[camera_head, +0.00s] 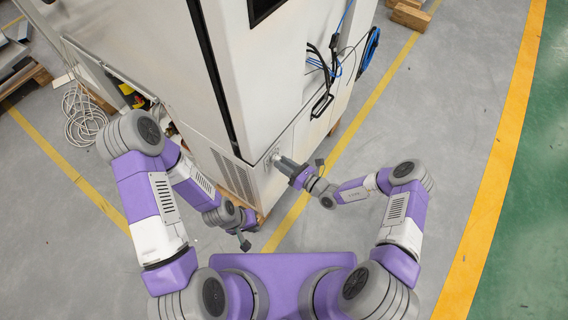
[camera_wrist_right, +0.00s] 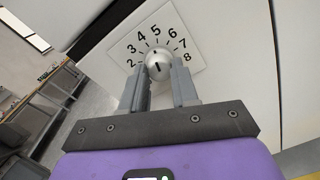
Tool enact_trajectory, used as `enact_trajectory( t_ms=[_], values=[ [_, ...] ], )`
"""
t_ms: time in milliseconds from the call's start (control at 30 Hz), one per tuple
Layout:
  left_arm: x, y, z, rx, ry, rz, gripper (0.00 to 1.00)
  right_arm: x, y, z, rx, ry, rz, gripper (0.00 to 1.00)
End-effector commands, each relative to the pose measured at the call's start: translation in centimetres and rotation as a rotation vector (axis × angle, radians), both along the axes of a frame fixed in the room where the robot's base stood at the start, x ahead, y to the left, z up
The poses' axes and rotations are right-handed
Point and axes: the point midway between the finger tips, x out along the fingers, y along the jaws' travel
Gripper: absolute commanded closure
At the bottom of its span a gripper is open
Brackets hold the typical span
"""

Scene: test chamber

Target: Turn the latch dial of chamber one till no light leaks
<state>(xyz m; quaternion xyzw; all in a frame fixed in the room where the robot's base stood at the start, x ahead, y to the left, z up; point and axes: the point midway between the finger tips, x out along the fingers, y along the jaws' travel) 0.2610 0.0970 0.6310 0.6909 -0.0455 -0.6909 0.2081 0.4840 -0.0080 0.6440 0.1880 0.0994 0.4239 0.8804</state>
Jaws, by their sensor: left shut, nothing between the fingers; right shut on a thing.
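The latch dial is a round silver knob (camera_wrist_right: 158,58) on a white plate (camera_wrist_right: 184,50) with black numbers; 2 to 8 can be read. I see no glow there. My left gripper (camera_head: 245,241) is shut and empty, low in front of the chamber, touching nothing that I can see.
Black and blue cables (camera_head: 325,75) hang on the chamber's right side. A coil of white cable (camera_head: 84,115) lies on the floor at left. Wooden blocks (camera_head: 410,14) lie at the top right. The grey floor to the right is clear up to the yellow line (camera_head: 490,190).

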Motion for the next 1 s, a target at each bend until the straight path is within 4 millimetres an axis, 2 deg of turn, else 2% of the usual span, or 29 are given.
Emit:
enact_trajectory(
  t_ms=[33, 200, 533, 1000],
  values=[
    [0.0, 0.0, 0.0, 0.0, 0.0, 0.0, 1.0, 0.0, 0.0, -0.1, -0.001, 0.002, 0.0, 0.69],
    [0.0, 0.0, 0.0, 0.0, 0.0, 0.0, 1.0, -0.1, 0.0, -0.1, -0.001, 0.001, 0.0, 0.45],
    [0.0, 0.0, 0.1, 0.0, 0.0, 0.0, 1.0, -0.3, -0.4, 0.0, -0.002, 0.0, -0.001, 0.45],
    [0.0, 0.0, 1.5, 0.0, 0.0, 0.0, 1.0, -4.4, -5.6, 0.1, -0.003, 0.001, -0.002, 0.45]
  ],
)
